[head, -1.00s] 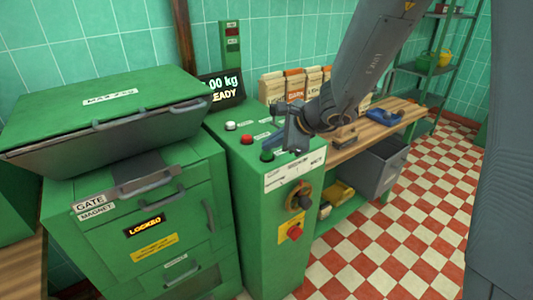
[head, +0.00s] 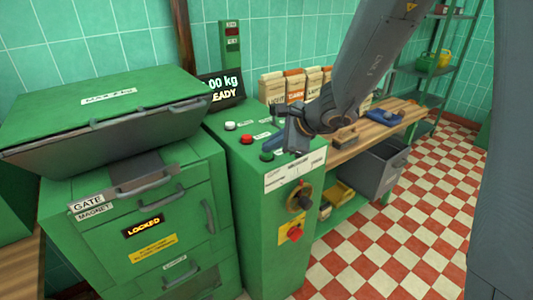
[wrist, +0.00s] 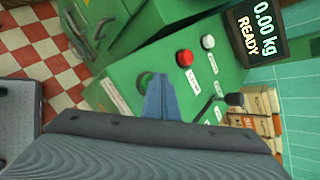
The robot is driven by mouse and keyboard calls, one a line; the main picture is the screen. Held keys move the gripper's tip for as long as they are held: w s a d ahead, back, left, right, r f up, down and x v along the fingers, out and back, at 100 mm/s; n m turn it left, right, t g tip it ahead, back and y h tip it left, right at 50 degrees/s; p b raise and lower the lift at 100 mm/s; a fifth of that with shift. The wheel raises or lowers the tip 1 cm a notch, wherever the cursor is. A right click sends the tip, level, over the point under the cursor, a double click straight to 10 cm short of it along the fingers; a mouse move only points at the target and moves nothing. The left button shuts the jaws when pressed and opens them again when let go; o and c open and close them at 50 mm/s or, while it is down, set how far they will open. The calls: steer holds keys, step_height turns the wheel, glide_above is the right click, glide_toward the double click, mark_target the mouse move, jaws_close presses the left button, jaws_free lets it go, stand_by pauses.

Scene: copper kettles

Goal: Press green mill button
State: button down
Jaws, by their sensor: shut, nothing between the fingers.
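The green button (head: 266,156) sits on the sloped top of the green control cabinet (head: 262,215), nearest its front edge. It also shows in the wrist view (wrist: 145,79), partly covered by my fingers. My gripper (head: 287,147) is shut and empty, with its blue-grey fingertips just to the right of the green button in the head view. In the wrist view the fingertips (wrist: 160,82) overlap the button's edge. I cannot tell whether they touch it. A red button (head: 246,139) and a white button (head: 230,126) stand farther back on the same panel.
A display (head: 221,91) reads 0.00 kg READY behind the panel. A black-handled lever (wrist: 234,99) shows near the bags in the wrist view. A rotary switch (head: 301,198) and a red knob (head: 294,232) are on the cabinet front. The green mill with a LOCKED sign (head: 144,227) stands left.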

mark_target(270, 155)
steer(key=shift+f, duration=0.2)
stand_by(0.5)
steer(key=shift+r+p, duration=0.55)
steer(key=shift+r, duration=0.4)
step_height(270, 155, up, 5)
steer(key=p, duration=0.4)
stand_by(0.4)
